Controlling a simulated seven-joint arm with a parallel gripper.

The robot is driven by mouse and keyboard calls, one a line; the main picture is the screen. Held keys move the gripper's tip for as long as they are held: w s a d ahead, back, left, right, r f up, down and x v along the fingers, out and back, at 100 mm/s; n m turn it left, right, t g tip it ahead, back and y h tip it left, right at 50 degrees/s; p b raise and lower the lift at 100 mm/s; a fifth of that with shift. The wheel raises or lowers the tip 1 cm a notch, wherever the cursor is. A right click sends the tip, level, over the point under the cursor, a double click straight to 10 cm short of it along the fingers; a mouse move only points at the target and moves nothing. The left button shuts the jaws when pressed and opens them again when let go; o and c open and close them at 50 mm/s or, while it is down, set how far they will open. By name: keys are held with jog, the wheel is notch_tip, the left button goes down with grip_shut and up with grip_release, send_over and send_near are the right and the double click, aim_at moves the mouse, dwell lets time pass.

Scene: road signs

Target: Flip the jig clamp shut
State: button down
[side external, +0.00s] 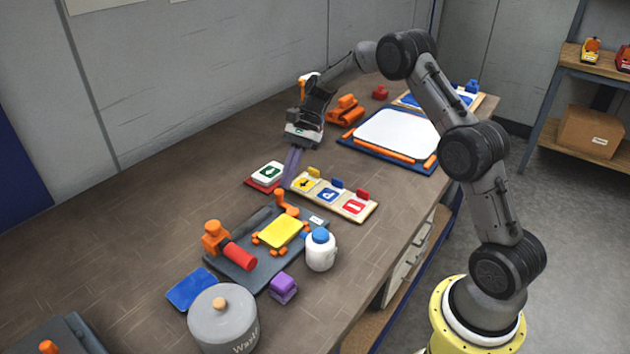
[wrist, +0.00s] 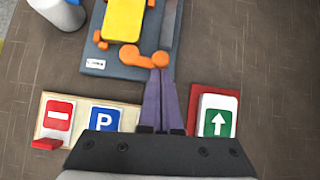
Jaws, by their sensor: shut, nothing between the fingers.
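The jig is a dark grey plate (side external: 262,270) on the bench, with a yellow blank (side external: 281,231) lying between small orange stops. An orange clamp piece (side external: 280,200) sits at the jig's far end and seems to stand up from it. In the wrist view this orange piece (wrist: 131,54) lies just ahead of my fingertips. My gripper (side external: 287,184) points down with its purple fingers together and empty, beside the orange piece. In the wrist view the fingertips (wrist: 160,72) come up to its rounded end; I cannot tell whether they touch.
A sign rack (side external: 333,195) and a green arrow sign on a red base (side external: 267,174) stand close to my fingers. The bench's left side is mostly clear.

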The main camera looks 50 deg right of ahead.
jog(key=shift+w+a, duration=0.2)
jog(key=shift+a, duration=0.1)
jog(key=shift+w+a, duration=0.1)
dwell(0.5)
jog(key=shift+d+r, duration=0.1)
jog(key=shift+d, duration=0.4)
jog(key=d, duration=0.3)
jog(key=shift+w+r, duration=0.3)
jog(key=shift+r, duration=0.05)
jog(key=v, duration=1)
jog(key=shift+w, duration=0.2)
jog(key=shift+a, duration=0.15)
